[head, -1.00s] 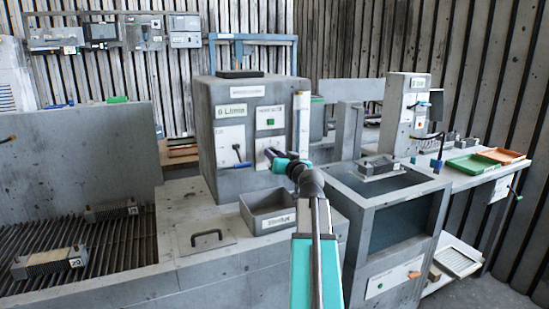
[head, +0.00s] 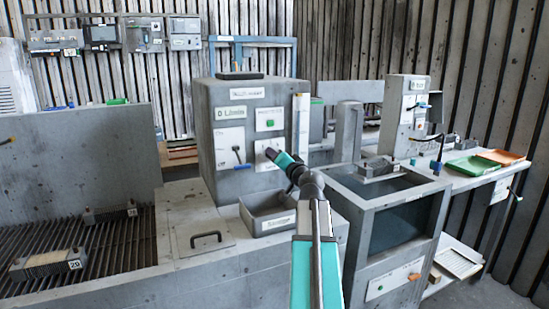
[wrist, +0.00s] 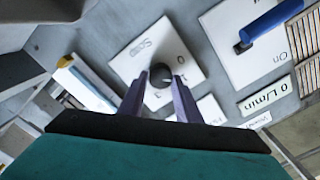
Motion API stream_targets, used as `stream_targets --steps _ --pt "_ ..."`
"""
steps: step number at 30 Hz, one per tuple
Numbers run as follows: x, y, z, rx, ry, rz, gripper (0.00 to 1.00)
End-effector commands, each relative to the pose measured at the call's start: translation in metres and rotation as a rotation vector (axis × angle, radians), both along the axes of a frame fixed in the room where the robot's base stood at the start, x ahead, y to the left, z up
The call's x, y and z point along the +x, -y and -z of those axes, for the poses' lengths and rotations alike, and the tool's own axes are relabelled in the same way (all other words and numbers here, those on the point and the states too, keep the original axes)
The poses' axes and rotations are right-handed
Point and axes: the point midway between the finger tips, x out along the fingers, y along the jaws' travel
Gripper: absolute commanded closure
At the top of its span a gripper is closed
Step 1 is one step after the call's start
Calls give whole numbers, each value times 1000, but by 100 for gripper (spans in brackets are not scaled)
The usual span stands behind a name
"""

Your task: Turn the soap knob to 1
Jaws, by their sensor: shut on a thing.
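The soap knob (wrist: 159,77) is a small dark round knob on a white plate (wrist: 136,28) marked "Soap" in the wrist view. The figure 0 shows beside it, and other figures are partly readable around it. The fingers of my gripper (wrist: 161,84) stand on both sides of the knob and are shut on it. The knob's pointer is too dark and covered to read. In the head view my gripper (head: 271,154) reaches the lower right plate (head: 262,150) on the front of the grey housing (head: 222,95), hiding the knob.
A blue lever (wrist: 272,24) on its own plate is close by, left of the soap plate in the head view (head: 237,155). A "0 L/min" label (head: 231,112) sits above it. A grey bin (head: 268,212) stands below my arm.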

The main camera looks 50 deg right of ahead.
Motion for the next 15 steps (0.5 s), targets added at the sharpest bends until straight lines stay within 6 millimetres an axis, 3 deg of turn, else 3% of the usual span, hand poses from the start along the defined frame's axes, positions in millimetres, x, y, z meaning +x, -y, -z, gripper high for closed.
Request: stream_targets --steps 9,10,12,15 --pt "2 -1 -3 2 5 -1 92" --pt "2 -1 -3 2 5 -1 66" --pt "2 0 -3 1 5 -1 55" --pt "1 0 -2 1 4 -1 52"
